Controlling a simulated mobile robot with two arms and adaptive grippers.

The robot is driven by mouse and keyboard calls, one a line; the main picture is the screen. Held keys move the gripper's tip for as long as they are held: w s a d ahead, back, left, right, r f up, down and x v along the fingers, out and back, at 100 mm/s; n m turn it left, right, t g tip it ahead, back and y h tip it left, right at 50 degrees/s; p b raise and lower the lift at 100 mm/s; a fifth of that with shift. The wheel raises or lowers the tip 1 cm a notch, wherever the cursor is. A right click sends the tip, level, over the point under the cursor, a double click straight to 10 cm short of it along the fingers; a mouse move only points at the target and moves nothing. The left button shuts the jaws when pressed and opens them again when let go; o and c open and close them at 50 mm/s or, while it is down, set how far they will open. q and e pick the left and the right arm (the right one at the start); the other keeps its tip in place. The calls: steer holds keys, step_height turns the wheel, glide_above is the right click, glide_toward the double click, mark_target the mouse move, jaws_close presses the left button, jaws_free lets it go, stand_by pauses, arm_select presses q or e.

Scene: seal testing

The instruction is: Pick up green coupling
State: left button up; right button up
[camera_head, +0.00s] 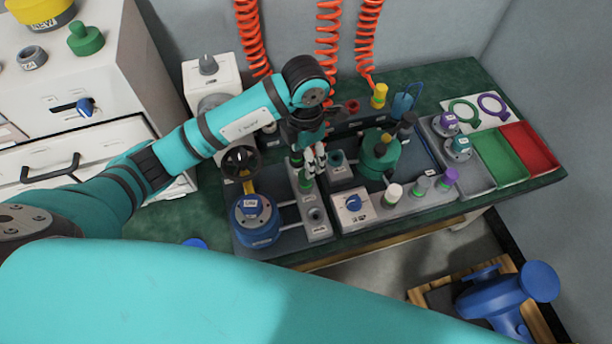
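A small green part (305,183), which looks like the green coupling, stands in the narrow grey holder (319,233) at the middle of the bench. My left gripper (314,163) points down right at its top and partly hides it. I cannot tell whether the fingers touch the part or how far apart they are. My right gripper is not in view.
A blue flanged part (256,220) stands left of the holder. A green vessel (380,155) and a grey block with a blue knob (353,206) are to the right. Orange coiled hoses (327,45) hang behind. Green (499,157) and red (530,146) trays lie far right.

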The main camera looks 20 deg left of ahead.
mark_target(305, 184)
arm_select(q)
step_height(305, 184, down, 4)
steer(key=shift+r, duration=0.1)
step_height(305, 184, down, 4)
steer(key=shift+d+f+p, duration=0.1)
steer(key=shift+f+p, duration=0.1)
steer(key=shift+p, duration=0.15)
steer(key=shift+f, duration=0.3)
steer(key=c, duration=0.8)
jaws_close()
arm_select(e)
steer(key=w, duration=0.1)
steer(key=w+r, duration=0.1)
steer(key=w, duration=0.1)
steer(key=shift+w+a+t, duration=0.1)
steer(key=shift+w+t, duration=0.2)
arm_select(q)
steer(key=shift+r, duration=0.15)
